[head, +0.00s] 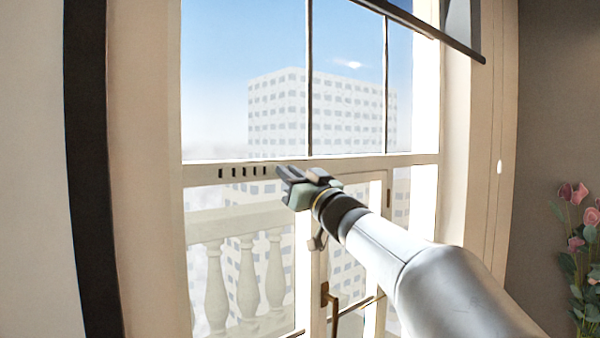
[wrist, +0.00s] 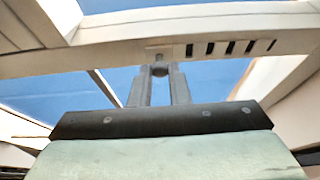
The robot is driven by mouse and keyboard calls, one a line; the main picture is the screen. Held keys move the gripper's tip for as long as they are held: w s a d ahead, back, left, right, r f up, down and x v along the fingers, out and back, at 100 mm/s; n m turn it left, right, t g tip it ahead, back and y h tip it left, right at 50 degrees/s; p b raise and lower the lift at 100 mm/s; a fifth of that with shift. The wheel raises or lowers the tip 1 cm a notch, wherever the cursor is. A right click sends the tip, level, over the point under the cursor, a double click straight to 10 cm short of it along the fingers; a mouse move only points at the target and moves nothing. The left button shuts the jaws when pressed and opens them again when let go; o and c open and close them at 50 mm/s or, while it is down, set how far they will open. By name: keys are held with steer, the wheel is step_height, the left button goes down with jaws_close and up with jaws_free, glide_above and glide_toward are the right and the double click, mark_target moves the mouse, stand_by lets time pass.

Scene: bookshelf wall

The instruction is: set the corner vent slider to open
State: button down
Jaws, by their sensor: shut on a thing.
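The vent is a row of several dark slots (head: 243,171) in the window's cross rail, and it also shows in the wrist view (wrist: 230,48). My gripper (head: 284,176) is at the rail, just right of the slots. In the wrist view my gripper (wrist: 159,72) has its two fingertips closed on the small grey slider knob (wrist: 159,58) on the rail. The knob sits beside the slots, at the left end of the row in that view. In the head view the fingers hide the knob. The slots look dark.
The window rail (head: 420,159) runs across the panes, with a balcony balustrade (head: 240,215) outside. A brass handle (head: 332,300) hangs below my gripper. A dark bar (head: 430,28) juts out at upper right. Pink flowers (head: 590,216) stand at far right.

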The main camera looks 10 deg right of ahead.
steer(key=c, duration=1.4)
jaws_free()
steer(key=shift+w+d, duration=0.1)
steer(key=shift+d, duration=0.2)
steer(key=shift+a, duration=0.1)
steer(key=b+v, duration=0.4)
steer(key=v, duration=1.3)
steer(key=shift+s+f, duration=0.15)
steer(key=shift+s, duration=0.05)
